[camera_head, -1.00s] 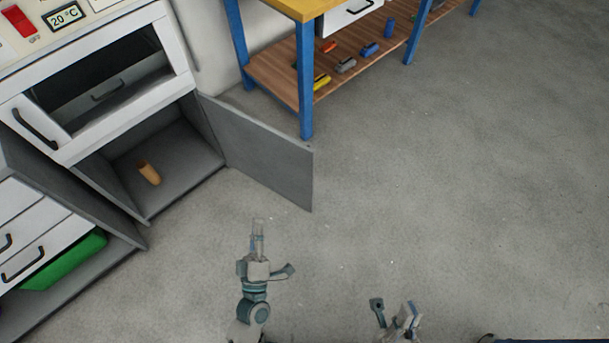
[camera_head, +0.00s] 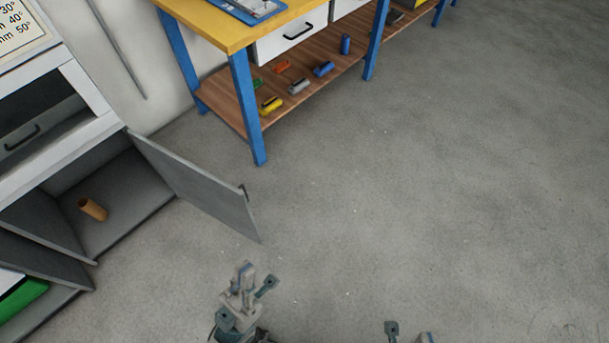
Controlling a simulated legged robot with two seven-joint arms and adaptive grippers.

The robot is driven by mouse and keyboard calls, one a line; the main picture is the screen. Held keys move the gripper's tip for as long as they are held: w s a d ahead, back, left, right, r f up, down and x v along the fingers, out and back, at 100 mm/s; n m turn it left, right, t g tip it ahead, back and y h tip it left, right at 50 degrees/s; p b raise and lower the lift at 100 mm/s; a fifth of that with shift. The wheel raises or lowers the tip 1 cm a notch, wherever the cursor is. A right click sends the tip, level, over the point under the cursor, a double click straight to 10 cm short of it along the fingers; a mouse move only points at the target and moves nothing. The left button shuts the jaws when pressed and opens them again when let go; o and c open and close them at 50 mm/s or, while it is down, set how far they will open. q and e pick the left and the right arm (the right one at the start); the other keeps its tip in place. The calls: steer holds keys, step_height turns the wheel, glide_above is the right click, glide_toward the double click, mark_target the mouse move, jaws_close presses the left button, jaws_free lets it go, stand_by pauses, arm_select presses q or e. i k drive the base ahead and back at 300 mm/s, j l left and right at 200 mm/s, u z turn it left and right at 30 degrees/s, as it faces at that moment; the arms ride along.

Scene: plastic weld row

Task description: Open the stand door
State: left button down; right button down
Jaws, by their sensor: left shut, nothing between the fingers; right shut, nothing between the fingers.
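The stand door (camera_head: 198,186) is a grey panel hinged at the right side of the lower compartment of the stand (camera_head: 75,150). It stands swung well open, out over the floor, with a small dark handle (camera_head: 243,191) near its free top edge. My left gripper (camera_head: 243,275) is shut and empty, below the door's free end in the picture and apart from it. My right gripper (camera_head: 408,335) is at the bottom edge, mostly cut off, well away from the door. Inside the open compartment lies a tan cylinder (camera_head: 93,209).
A blue-legged workbench (camera_head: 225,22) with a yellow top stands behind the door, with several small coloured items on its wooden lower shelf (camera_head: 225,100). A green object (camera_head: 22,299) sits in the neighbouring compartment at left. The floor (camera_head: 420,190) to the right is clear.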

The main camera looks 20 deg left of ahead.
mark_target(226, 203)
steer(key=i+l+z, duration=0.2)
steer(key=i+z, duration=0.15)
steer(key=i, duration=0.15)
steer(key=i+z, duration=0.3)
steer(key=i, duration=0.2)
steer(key=i+l+u, duration=0.1)
steer(key=i+u, duration=0.3)
steer(key=i+l+u, duration=0.2)
steer(key=u, duration=0.25)
steer(key=i+l+u, duration=0.15)
steer(key=u, duration=0.3)
steer(key=i+l+u, duration=0.15)
steer(key=u, duration=0.3)
steer(key=i+l+u, duration=0.1)
steer(key=l+u, duration=0.2)
steer(key=u, duration=0.15)
steer(key=i+l+u, duration=0.1)
steer(key=l+u, duration=0.15)
steer(key=u, duration=0.2)
steer(key=l+u, duration=0.3)
steer(key=u, duration=0.15)
steer(key=l+u, duration=0.25)
steer(key=u, duration=0.2)
